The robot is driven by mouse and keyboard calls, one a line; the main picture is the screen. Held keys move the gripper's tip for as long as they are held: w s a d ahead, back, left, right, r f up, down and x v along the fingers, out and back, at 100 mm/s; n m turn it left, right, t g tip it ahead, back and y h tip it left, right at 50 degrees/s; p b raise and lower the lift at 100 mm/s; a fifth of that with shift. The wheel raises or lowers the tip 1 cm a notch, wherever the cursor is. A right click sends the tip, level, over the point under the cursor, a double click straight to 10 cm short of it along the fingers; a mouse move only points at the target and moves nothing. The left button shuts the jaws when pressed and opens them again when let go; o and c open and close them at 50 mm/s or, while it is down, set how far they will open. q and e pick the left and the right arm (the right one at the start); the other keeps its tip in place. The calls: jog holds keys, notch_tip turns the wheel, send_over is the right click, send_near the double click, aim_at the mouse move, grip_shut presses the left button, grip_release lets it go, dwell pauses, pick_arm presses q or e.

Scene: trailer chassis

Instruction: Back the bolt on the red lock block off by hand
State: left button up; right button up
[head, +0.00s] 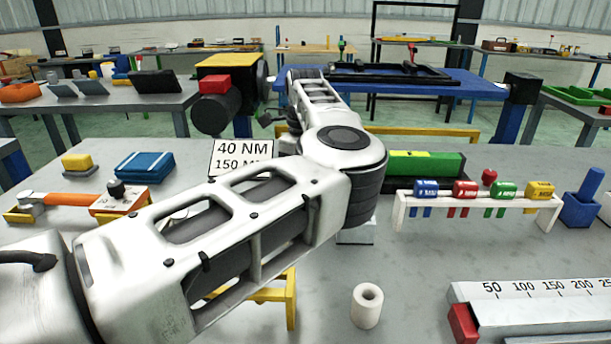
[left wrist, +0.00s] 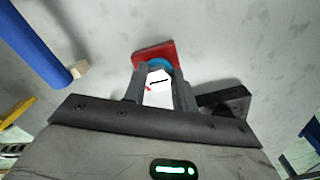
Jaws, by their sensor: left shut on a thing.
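In the left wrist view, my left gripper (left wrist: 158,95) is shut on a white bolt head (left wrist: 158,78) that sits between its two fingers. The bolt head carries a dark line, and a small red mark shows beside it. A blue ring (left wrist: 158,63) shows just beyond the bolt head. The red lock block (left wrist: 150,52) lies behind the ring, partly covered by the fingers. In the head view my left arm reaches across the middle, and I cannot make out its fingertips, the bolt or the lock block there. My right gripper is in neither view.
A grey bench holds a rack (head: 475,200) of coloured labelled pieces, a white hollow cylinder (head: 367,306), a scale (head: 545,291) and a torque sign (head: 241,156). A blue bar (left wrist: 35,42) lies left in the wrist view.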

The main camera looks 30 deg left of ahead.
pick_arm(q)
jog(key=n, duration=0.5)
jog(key=shift+s+d+f+n, duration=0.1)
jog(key=shift+s+f+n, duration=0.2)
jog(key=shift+f, duration=0.05)
jog(key=shift+s+n, duration=0.15)
jog(key=shift+n, duration=1.95)
jog(key=shift+d, duration=0.1)
jog(key=o, duration=1)
jog(key=shift+r, duration=0.15)
jog(key=shift+r, duration=0.25)
notch_tip(320, 180, up, 15)
jog(key=shift+r, duration=0.2)
